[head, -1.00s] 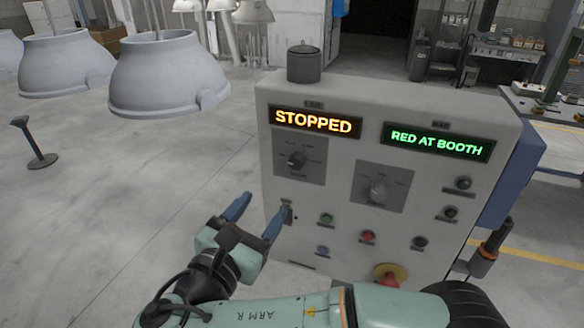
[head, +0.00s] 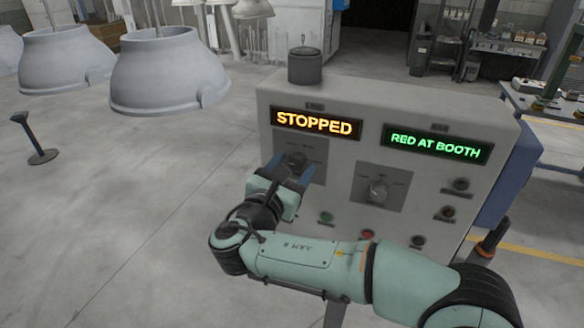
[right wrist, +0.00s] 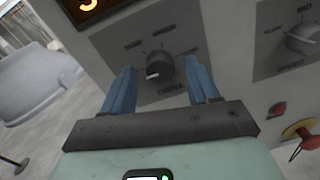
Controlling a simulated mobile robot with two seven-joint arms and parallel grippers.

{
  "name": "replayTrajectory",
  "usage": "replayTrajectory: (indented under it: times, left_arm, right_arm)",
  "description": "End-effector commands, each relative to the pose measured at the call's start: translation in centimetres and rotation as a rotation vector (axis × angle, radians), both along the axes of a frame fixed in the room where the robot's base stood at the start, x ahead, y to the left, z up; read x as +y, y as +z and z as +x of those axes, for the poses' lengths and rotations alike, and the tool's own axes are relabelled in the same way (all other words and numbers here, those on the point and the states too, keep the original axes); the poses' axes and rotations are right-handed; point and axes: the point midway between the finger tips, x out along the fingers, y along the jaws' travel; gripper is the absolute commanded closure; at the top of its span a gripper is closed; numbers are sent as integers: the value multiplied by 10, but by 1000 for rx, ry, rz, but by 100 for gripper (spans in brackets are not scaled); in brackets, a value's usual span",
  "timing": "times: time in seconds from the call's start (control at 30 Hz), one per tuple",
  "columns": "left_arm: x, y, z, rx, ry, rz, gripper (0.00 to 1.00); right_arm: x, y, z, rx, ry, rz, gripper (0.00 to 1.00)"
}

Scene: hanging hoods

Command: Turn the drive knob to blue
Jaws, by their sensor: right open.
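The left knob (head: 297,159) lies between the fingers of my right gripper (head: 289,167). In the right wrist view this knob (right wrist: 158,68) sits between the two blue fingers, with a gap on each side; its pale pointer mark faces lower left. The right knob (head: 378,190) stands clear of the gripper. My right gripper is open. My left gripper is out of view.
The displays read STOPPED (head: 317,123) and RED AT BOOTH (head: 436,144). A green button (head: 326,217) and a red button (head: 367,235) sit below the knobs. A red mushroom button (right wrist: 300,131) shows in the wrist view. Grey hoods (head: 168,75) hang at left.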

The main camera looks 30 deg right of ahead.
Motion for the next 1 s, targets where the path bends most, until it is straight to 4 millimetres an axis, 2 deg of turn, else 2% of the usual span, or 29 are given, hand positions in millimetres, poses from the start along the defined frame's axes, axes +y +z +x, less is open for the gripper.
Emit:
replayTrajectory:
  times: [0.17, 0.33, 0.67, 1.0]
  left_arm:
    - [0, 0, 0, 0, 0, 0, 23]
    - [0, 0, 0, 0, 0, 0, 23]
    - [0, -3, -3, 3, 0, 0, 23]
    - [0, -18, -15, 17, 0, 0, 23]
  right_arm:
    - [0, 0, 0, 0, 0, 0, 40]
    - [0, -1, 0, 0, 0, 0, 95]
    - [0, -1, 0, -22, -1, 20, 96]
    - [1, -2, 0, -179, 1, 154, 96]
